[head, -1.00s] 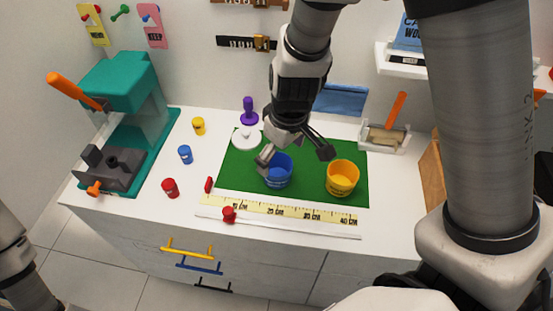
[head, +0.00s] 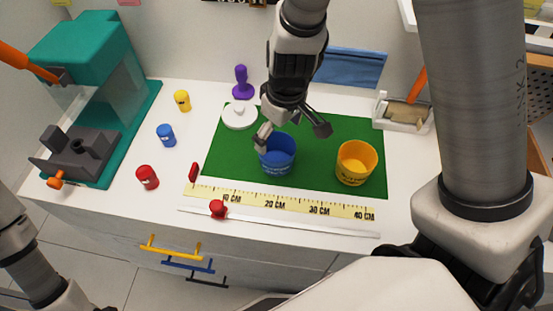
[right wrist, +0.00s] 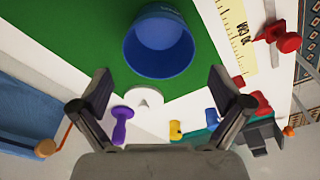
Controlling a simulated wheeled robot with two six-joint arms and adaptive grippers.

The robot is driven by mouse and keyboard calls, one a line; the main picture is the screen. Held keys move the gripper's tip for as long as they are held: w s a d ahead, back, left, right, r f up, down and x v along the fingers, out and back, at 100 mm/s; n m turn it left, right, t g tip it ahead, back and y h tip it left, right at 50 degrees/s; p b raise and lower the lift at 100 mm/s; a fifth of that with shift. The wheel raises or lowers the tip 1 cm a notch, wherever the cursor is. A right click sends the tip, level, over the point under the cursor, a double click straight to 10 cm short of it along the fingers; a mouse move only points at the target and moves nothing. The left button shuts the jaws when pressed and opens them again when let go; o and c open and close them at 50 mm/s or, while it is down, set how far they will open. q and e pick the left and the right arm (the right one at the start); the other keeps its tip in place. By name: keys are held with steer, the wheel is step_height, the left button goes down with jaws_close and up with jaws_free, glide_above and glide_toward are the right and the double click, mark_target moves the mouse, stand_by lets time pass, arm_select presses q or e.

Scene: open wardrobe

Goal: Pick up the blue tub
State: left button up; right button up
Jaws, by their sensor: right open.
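The blue tub (head: 278,158) stands upright on the green mat (head: 228,165), left of the yellow tub (head: 356,166). My right gripper (head: 292,133) is open and empty, with its fingers spread above and behind the blue tub. In the right wrist view the blue tub (right wrist: 158,45) shows its open top and empty inside, beyond the spread fingertips of the right gripper (right wrist: 160,88). No contact with the tub is visible. Part of my left arm shows at the lower left of the head view, but its gripper is out of frame.
A yellow ruler (head: 290,205) lies in front. Small jars (head: 166,135) and a teal machine (head: 85,60) stand left. A white tray (head: 403,115) is at the back right.

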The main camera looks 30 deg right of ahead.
steer(key=b, duration=0.2)
glide_above(275, 160)
steer(key=f, duration=0.5)
steer(key=shift+s+f, duration=0.4)
steer(key=shift+w+f, duration=0.15)
steer(key=shift+f, duration=0.2)
steer(key=shift+r, duration=0.1)
steer(key=shift+c, duration=1.3)
steer(key=c, duration=0.6)
steer(key=shift+r, duration=0.1)
